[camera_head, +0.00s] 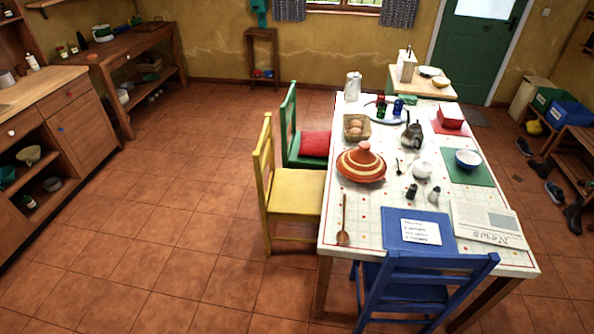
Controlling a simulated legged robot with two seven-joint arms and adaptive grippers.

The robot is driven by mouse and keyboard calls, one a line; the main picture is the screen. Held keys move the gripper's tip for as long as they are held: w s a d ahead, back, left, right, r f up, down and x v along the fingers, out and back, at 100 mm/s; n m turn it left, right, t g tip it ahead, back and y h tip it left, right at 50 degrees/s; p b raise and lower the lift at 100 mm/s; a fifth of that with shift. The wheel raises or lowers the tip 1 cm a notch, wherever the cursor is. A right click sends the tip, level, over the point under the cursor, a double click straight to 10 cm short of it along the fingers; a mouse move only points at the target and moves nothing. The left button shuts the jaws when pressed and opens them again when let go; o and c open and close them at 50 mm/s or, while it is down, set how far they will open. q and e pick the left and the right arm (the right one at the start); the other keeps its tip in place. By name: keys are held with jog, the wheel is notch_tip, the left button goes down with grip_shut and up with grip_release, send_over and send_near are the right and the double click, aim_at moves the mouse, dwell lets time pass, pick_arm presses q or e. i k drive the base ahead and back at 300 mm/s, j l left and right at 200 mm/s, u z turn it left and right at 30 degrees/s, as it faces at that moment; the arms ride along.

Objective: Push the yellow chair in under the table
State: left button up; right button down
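The yellow chair (290,194) stands at the left side of the table, with its backrest facing left and its seat toward the table. The front of its seat meets the table edge in the picture; I cannot tell how far it reaches underneath. The table (386,207) has a light patterned top with a tagine, egg basket, wooden spoon, newspaper and other items on it. Neither of my grippers shows in the head view.
A green chair (289,120) with a red cushion (315,144) stands just behind the yellow one. A blue chair (420,285) is at the table's near end. The tiled floor (190,215) left of the yellow chair is clear up to the wooden counter (78,140).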

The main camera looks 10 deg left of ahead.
aim_at(291, 196)
jog(key=u, duration=0.75)
jog(key=i+j+u, duration=0.3)
jog(key=i, duration=0.15)
jog(key=i+j+u, duration=0.15)
jog(key=i+u, duration=0.15)
jog(key=i, duration=0.2)
jog(key=i+u, duration=0.3)
jog(key=i, duration=0.2)
jog(key=i+j, duration=0.1)
jog(key=i, duration=2.95)
jog(key=i+z, duration=0.2)
jog(key=z, duration=0.25)
jog(key=i+z, duration=0.15)
jog(key=z, duration=0.3)
jog(key=i+j+z, duration=0.15)
jog(key=z, duration=0.3)
jog(key=i+j+z, duration=0.15)
jog(key=z, duration=0.3)
jog(key=j, duration=0.1)
